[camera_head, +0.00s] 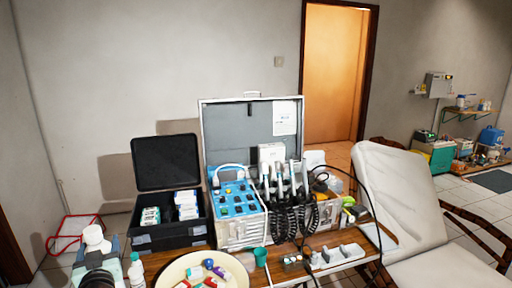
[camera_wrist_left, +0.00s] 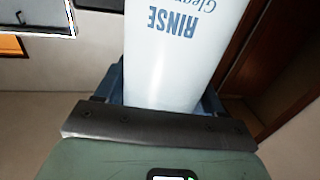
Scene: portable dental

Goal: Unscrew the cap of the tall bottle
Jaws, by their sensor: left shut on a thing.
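The tall bottle is white with blue lettering that reads RINSE. It fills the upper middle of the left wrist view (camera_wrist_left: 172,60), where the lettering appears upside down. My left gripper (camera_wrist_left: 165,98) is shut on the bottle's body, with a dark finger on each side. In the head view, my left gripper (camera_head: 97,256) is at the lower left, and the bottle's white top (camera_head: 94,234) sticks up above it. The cap is small there, and I cannot tell whether it is loose. The bottle's lower part is hidden. My right gripper is not in view.
A small white bottle with a green cap (camera_head: 136,268) stands just right of my left gripper. A round cream tray (camera_head: 240,279) with coloured items, an open black case (camera_head: 145,238) and a blue dental unit (camera_head: 237,203) crowd the wooden table (camera_head: 325,240). A reclined chair (camera_head: 405,195) stands right.

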